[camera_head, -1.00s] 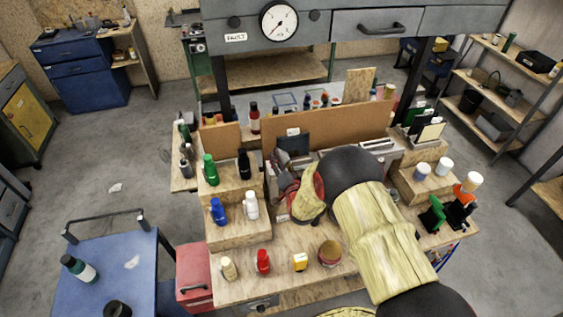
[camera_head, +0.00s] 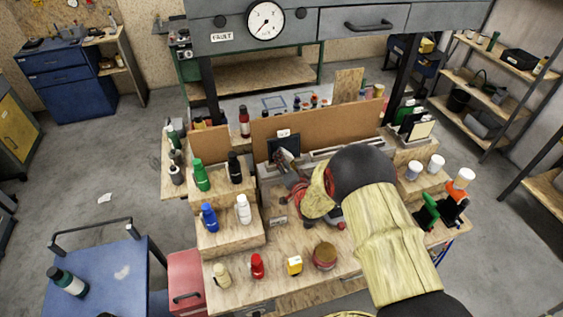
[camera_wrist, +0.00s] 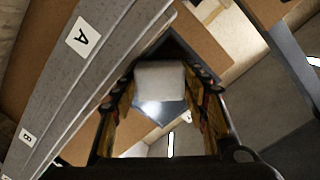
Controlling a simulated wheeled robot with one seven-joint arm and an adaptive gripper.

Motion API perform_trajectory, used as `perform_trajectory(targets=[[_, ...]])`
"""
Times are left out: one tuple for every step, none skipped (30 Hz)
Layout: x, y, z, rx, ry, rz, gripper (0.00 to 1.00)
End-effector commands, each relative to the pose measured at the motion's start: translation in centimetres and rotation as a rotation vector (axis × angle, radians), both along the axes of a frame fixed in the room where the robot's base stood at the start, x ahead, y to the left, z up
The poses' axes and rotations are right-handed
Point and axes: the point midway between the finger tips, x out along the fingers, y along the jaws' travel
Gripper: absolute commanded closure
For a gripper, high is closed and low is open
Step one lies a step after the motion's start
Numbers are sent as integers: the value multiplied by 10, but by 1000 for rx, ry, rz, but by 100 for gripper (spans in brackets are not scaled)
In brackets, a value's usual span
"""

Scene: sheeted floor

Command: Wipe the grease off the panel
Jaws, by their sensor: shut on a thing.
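A small dark panel (camera_head: 284,145) stands upright at the back of the workbench, in front of the brown board. My gripper (camera_head: 288,160) reaches up to its lower edge. In the wrist view my gripper (camera_wrist: 160,95) is shut on a whitish block with rounded corners (camera_wrist: 160,75), held between its two fingers. The dark panel (camera_wrist: 192,55) shows just behind the block. I cannot tell whether the block touches it. A shiny blue-grey surface shows below the block. No grease can be made out, and part of the panel is hidden.
A grey rail with letter labels (camera_wrist: 100,60) runs close beside my gripper. Green and black bottles (camera_head: 201,176) stand on steps to the left. A round tin (camera_head: 325,256) and small bottles line the front edge. White-capped jars (camera_head: 436,164) stand at right.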

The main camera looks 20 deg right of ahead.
Motion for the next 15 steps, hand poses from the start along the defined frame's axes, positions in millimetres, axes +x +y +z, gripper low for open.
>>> perform_trajectory(targets=[[0,-6,-2,-1,-1,-3,76],[0,-8,-2,-1,-1,-3,76],[0,-11,-2,-1,-1,-2,76],[1,-14,-2,-1,-1,-2,76],[1,-16,-2,-1,-1,-3,76],[1,-19,-2,-1,-1,-3,76],[1,-22,-2,-1,-1,-2,76],[1,-23,-2,0,-1,-2,76],[1,-25,-1,0,-1,-2,76],[1,-27,-1,0,-1,-1,76],[2,-28,-1,0,-1,-1,76],[2,-28,-1,0,-1,-1,76],[2,-29,0,0,-1,-1,76],[2,-29,0,0,-1,-1,76],[2,-29,0,-1,-2,-1,76]])
